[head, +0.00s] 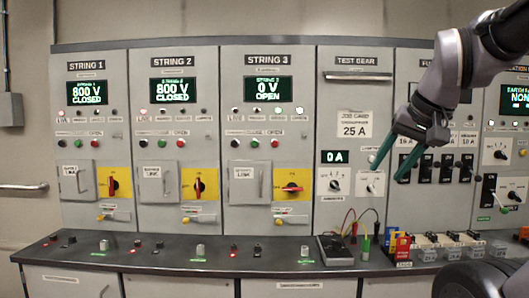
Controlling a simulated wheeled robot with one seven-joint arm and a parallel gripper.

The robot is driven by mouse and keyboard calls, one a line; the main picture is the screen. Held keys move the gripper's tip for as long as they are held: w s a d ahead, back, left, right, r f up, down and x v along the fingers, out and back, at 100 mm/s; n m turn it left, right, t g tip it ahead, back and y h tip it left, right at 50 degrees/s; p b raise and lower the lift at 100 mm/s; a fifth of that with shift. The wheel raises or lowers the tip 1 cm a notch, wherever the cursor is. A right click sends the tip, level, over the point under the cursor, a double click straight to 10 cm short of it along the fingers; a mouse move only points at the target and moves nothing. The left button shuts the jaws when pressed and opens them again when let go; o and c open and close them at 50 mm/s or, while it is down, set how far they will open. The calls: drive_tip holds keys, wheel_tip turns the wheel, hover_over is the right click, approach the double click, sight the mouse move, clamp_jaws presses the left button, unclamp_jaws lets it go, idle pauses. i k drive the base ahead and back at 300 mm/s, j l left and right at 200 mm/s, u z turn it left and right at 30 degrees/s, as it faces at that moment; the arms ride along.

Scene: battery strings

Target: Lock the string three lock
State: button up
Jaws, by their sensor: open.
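The string three panel (268,130) is the third from the left; its display (268,89) reads 0 V OPEN. Its yellow switch plate (302,177) carries a red handle (293,188) that lies sideways.
String 1 (86,130) and string 2 (173,130) read 800 V CLOSED, with upright handles. A dark bench ledge (150,262) runs below the panels with small knobs. A meter with leads (335,250) and red and blue items (400,245) are on the right.

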sight(279, 220)
drive_tip(key=i+j, duration=0.15)
drive_tip(key=i, duration=0.45)
drive_tip(key=i+j, duration=0.1)
drive_tip(key=i, duration=0.45)
